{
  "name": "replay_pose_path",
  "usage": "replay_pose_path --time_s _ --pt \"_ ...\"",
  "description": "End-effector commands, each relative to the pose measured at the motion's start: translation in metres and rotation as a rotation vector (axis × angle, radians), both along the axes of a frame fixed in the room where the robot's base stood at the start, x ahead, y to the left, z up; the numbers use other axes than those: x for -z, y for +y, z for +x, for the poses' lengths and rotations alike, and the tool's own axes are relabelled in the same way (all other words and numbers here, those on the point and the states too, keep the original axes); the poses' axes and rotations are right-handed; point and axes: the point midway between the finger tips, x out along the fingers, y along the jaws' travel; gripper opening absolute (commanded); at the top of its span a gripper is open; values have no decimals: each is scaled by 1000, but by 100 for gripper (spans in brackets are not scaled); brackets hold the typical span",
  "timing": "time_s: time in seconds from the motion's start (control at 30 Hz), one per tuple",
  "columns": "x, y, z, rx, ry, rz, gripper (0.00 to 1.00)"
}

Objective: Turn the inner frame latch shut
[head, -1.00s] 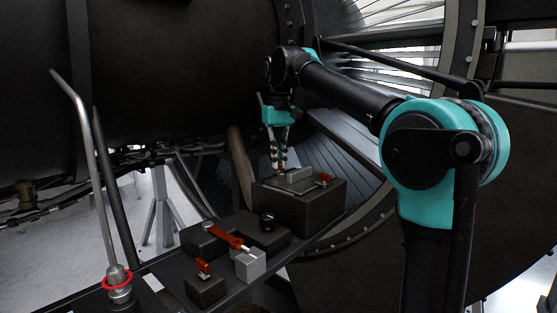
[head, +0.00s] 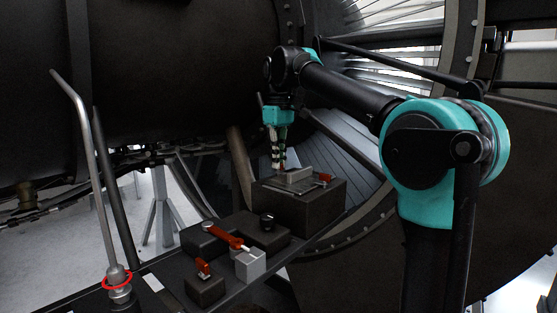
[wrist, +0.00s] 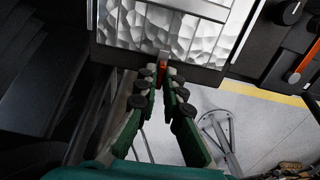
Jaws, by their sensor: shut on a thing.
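A dark box (head: 298,207) with a pale grey plate (head: 298,177) on top stands at the far end of the bench. A small red latch (wrist: 163,66) sits at the box's near edge in the wrist view. My gripper (head: 279,168) points down at the box's left edge in the head view. In the wrist view its fingertips (wrist: 161,77) are shut on the red latch and partly hide it. A second red latch (head: 324,178) lies at the right end of the box top, apart from my gripper.
Nearer on the bench are a red lever (head: 222,235), a grey cube (head: 250,265), a black knob (head: 267,221) and a small block (head: 205,289) with a red handle. A tall grey bar (head: 98,170) with a red ring rises at left. The dark engine casing (head: 170,70) stands behind.

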Motion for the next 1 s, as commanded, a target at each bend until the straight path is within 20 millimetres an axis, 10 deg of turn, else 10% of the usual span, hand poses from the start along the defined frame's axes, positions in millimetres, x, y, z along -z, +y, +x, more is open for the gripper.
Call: replay_pose_path --time_s 0.23,0.43,1.0 --pt "0 0 0 0 -1 0 0" --pt "0 0 0 0 -1 0 28" --pt "-34 0 0 1 0 0 28"
